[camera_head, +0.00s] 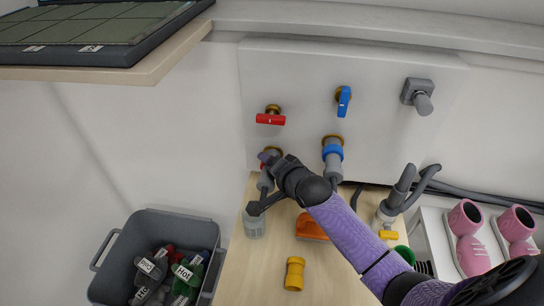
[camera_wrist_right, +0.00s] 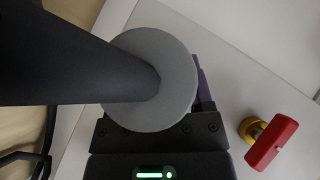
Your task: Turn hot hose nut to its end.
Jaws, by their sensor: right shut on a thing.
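The red-handled hot valve (camera_head: 271,118) sits on the white wall panel, its handle lying crosswise. Below it is the hot hose connection, whose red nut (camera_head: 263,167) shows only as a sliver behind my right gripper (camera_head: 267,161). The gripper is shut around the nut, with its fingers hiding most of it. In the right wrist view, a grey round collar (camera_wrist_right: 183,75) with a thick dark hose (camera_wrist_right: 75,68) covers the jaws, so the nut is hidden. The red handle (camera_wrist_right: 272,143) shows at right there. My left gripper is not in view.
A blue valve (camera_head: 343,100) and a hose with a blue nut (camera_head: 333,152) are to the right, near a grey outlet (camera_head: 421,99). Below, a wooden surface (camera_head: 262,285) bears a yellow fitting (camera_head: 294,274) and an orange item (camera_head: 310,227). A grey bin (camera_head: 105,280) stands left.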

